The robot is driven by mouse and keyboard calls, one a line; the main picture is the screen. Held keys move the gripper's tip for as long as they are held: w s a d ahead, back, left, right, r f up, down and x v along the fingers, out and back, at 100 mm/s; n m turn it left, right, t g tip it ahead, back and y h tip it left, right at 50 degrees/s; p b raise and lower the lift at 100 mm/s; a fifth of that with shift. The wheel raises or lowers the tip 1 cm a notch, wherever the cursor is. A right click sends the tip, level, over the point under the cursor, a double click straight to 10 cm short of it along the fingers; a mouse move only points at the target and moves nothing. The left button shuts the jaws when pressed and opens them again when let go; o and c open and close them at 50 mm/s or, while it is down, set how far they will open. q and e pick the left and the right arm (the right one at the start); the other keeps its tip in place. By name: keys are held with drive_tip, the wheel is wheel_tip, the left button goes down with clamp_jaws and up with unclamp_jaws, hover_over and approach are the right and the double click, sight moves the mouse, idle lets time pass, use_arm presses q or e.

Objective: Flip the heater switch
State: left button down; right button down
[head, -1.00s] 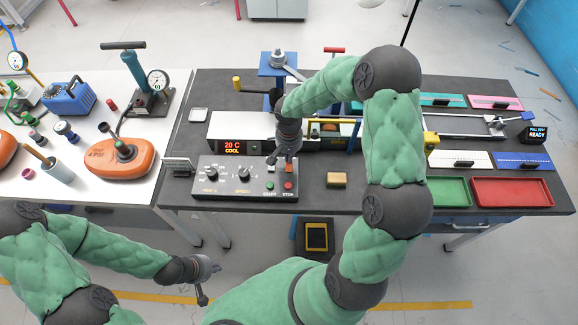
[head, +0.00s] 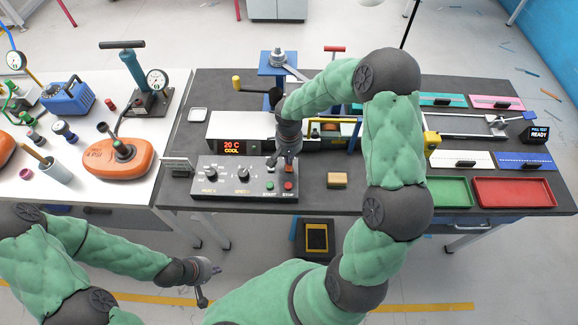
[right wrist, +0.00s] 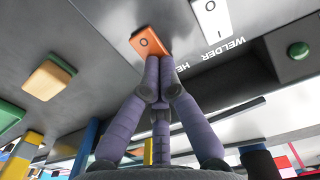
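The control box (head: 225,190) stands at the front left of the dark table, with knobs and green and red buttons. Beside its back edge, a red-lit display (head: 239,147) reads 20 C COOL. In the right wrist view an orange rocker switch (right wrist: 151,42) marked O sits near lettering starting "HE", partly hidden. My right gripper (head: 286,162) is over the box's right part. Its fingers (right wrist: 160,72) are together with nothing between them, tips at the orange switch's lower edge; contact is unclear. My left gripper (head: 210,283) hangs in front of the tables, fingers apart and empty.
A white rocker switch (right wrist: 212,18) by the word WELDER is close to the orange one. A tan block (head: 337,180) lies right of the box. Green (head: 448,206) and red (head: 513,206) trays are further right. An orange device (head: 119,160) sits on the white table.

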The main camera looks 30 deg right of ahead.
drive_tip(key=shift+f, duration=0.15)
drive_tip(key=shift+r+p, duration=2.05)
drive_tip(key=shift+r, duration=1.55)
drive_tip(key=shift+f, duration=0.1)
